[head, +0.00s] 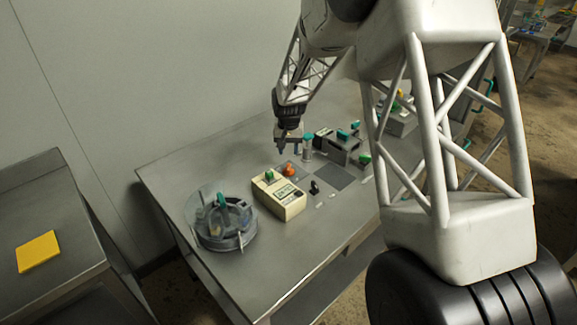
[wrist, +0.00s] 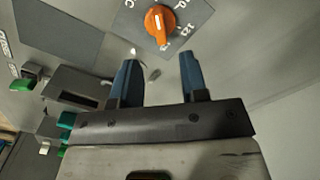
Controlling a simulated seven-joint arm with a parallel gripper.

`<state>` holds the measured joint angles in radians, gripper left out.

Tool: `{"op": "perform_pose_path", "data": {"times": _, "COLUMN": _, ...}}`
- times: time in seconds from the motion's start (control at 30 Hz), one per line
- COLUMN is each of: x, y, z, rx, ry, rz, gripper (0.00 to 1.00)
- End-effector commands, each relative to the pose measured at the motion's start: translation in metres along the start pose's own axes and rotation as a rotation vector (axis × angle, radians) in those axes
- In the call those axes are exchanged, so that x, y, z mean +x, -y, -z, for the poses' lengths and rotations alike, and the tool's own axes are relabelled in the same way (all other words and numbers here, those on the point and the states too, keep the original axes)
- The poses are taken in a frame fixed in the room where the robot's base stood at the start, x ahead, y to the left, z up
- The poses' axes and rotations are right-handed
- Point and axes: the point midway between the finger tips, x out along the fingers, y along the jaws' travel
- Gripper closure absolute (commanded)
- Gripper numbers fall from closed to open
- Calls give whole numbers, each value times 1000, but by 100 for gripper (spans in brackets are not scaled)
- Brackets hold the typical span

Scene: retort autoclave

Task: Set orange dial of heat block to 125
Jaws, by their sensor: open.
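The orange dial (wrist: 160,24) sits on a grey plate with white markings (wrist: 190,12) in the wrist view, just beyond my fingertips. It has a pale pointer line; the markings are only partly in frame and too small to read surely. The dial also shows in the head view (head: 289,169), behind a beige box. My gripper (wrist: 160,66) is open and empty, its two blue fingers apart and short of the dial. In the head view my gripper (head: 283,150) hangs above the table near the dial, apparently not touching it.
A beige box (head: 285,202) with a green knob and a display stands before the dial. A round clear container (head: 222,222) is at left. A dark grey device (head: 338,150) with green parts stands at right. The table's front right is clear.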

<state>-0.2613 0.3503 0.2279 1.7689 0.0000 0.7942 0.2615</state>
Motion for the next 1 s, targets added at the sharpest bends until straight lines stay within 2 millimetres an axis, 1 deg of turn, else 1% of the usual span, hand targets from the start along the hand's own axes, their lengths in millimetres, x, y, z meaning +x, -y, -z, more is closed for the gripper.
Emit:
{"op": "perform_pose_path", "data": {"times": 0.17, "x": 10, "y": 0, "z": 0, "rx": 0, "ry": 1, "rz": 0, "gripper": 60}}
{"op": "perform_pose_path", "data": {"times": 0.27, "x": 19, "y": 0, "z": 0, "rx": 0, "ry": 2, "rz": -1, "gripper": 60}}
{"op": "perform_pose_path", "data": {"times": 0.6, "x": 59, "y": 0, "z": 0, "rx": 0, "ry": 2, "rz": 0, "gripper": 60}}
{"op": "perform_pose_path", "data": {"times": 0.7, "x": 68, "y": 0, "z": 0, "rx": 0, "ry": 1, "rz": 0, "gripper": 60}}
{"op": "perform_pose_path", "data": {"times": 0.83, "x": 74, "y": 0, "z": 0, "rx": 0, "ry": 0, "rz": 0, "gripper": 60}}
{"op": "perform_pose_path", "data": {"times": 1.0, "x": 77, "y": 0, "z": 0, "rx": 0, "ry": 0, "rz": 0, "gripper": 60}}
